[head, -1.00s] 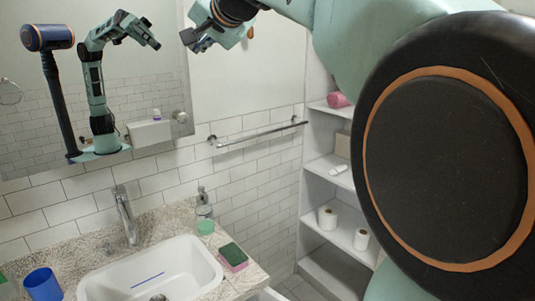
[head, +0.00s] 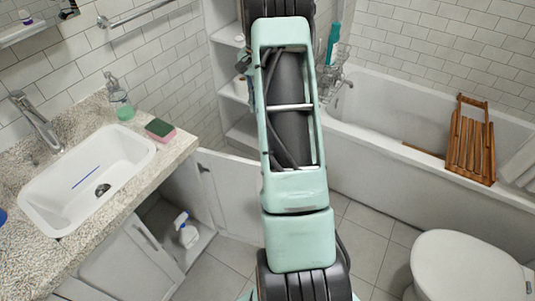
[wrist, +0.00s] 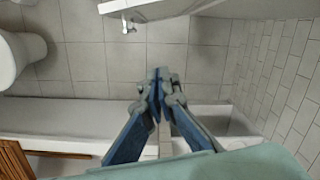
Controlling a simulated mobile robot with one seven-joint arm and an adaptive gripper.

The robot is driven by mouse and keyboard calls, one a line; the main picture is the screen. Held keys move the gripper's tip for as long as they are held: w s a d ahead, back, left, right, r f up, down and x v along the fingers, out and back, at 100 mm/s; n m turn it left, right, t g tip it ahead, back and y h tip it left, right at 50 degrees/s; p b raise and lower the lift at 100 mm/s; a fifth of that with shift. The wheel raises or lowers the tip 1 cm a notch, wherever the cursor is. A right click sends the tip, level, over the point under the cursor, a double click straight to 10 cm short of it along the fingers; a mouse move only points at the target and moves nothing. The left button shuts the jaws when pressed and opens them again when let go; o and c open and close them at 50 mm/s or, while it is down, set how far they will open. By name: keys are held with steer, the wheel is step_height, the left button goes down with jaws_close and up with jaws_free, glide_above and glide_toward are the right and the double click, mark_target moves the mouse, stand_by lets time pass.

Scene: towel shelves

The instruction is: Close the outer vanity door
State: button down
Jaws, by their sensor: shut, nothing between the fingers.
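The outer vanity door (head: 230,190) stands open in the head view. Its white panel juts out from the right end of the vanity, and my arm covers its right part. A small dark handle (head: 203,168) is on its face. In the wrist view a white panel that looks like this door (wrist: 215,8) crosses the top, with a metal handle (wrist: 128,22). My gripper (wrist: 158,76) is shut and empty over the floor, apart from the panel. In the head view my arm mostly hides the gripper. The vanity's open compartment shows a spray bottle (head: 186,230).
The counter holds a sink (head: 90,175), a soap bottle (head: 119,98) and a sponge (head: 160,130). A bathtub (head: 400,150) with a wooden rack (head: 470,145) lies at right, a toilet (head: 465,268) in front. Shelves (head: 225,75) stand behind my arm. Tiled floor (head: 365,235) is clear between vanity and tub.

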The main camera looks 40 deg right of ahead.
steer(key=s+d+f+g+y, duration=0.1)
steer(key=s+d+f, duration=0.1)
steer(key=s+f, duration=0.35)
steer(key=shift+m, duration=0.4)
steer(key=shift+s+a+f+p, duration=0.3)
steer(key=shift+s+a+f, duration=0.55)
steer(key=shift+f, duration=0.65)
steer(key=shift+s+a+f+p, duration=0.25)
steer(key=shift+s+a+f, duration=0.55)
steer(key=shift+f, duration=0.7)
steer(key=shift+s+a+f+p, duration=0.3)
steer(key=shift+s+a+f, duration=0.5)
steer(key=shift+f, duration=0.7)
steer(key=shift+a, duration=0.2)
